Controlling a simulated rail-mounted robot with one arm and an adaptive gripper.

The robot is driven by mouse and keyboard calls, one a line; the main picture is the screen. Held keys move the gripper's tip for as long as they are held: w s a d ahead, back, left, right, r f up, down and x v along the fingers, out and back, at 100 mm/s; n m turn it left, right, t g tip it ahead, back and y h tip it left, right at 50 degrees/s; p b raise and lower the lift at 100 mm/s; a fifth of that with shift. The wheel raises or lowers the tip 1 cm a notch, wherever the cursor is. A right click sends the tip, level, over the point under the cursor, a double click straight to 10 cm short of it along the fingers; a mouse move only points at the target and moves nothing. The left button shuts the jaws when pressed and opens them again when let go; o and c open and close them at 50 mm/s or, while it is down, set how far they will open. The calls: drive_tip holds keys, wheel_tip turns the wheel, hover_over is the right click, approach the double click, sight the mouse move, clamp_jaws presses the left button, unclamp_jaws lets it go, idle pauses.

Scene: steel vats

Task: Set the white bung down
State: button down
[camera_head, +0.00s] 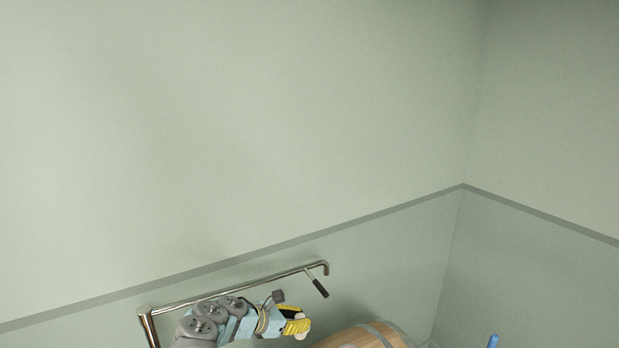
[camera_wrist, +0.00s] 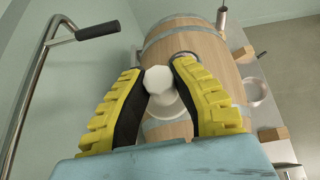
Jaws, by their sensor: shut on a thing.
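The white bung (camera_wrist: 158,80) is between the tips of my gripper (camera_wrist: 160,82) in the wrist view, and the fingers are shut on it. In the head view my gripper (camera_head: 300,327) is low in the picture, with a small pale part of the bung (camera_head: 303,336) showing at its tips. A wooden barrel (camera_wrist: 200,48) with metal hoops lies beyond the fingers. Its top shows in the head view (camera_head: 365,337), to the right of my gripper. I cannot tell how far the bung is from the barrel. A round dark-edged spot on the barrel is partly hidden by the right finger.
A steel pipe (camera_wrist: 38,85) with a black-handled lever (camera_wrist: 97,31) stands left of the gripper. A clear round vessel (camera_wrist: 255,90) and a wooden block (camera_wrist: 273,134) are on the steel surface at right. A blue object (camera_head: 493,341) shows at lower right.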

drive_tip(key=shift+f, duration=0.45)
idle(0.4)
drive_tip(key=shift+f, duration=0.15)
drive_tip(key=shift+s+a+f, duration=0.1)
drive_tip(key=shift+f, duration=0.1)
drive_tip(key=shift+s+f, duration=0.1)
drive_tip(key=shift+f, duration=0.1)
drive_tip(key=shift+f, duration=0.2)
idle(0.6)
drive_tip(key=shift+s+f, duration=0.1)
drive_tip(key=shift+f, duration=0.3)
idle(0.6)
drive_tip(key=shift+f, duration=0.1)
drive_tip(key=shift+a+f, duration=0.15)
drive_tip(key=shift+f, duration=0.1)
idle(0.6)
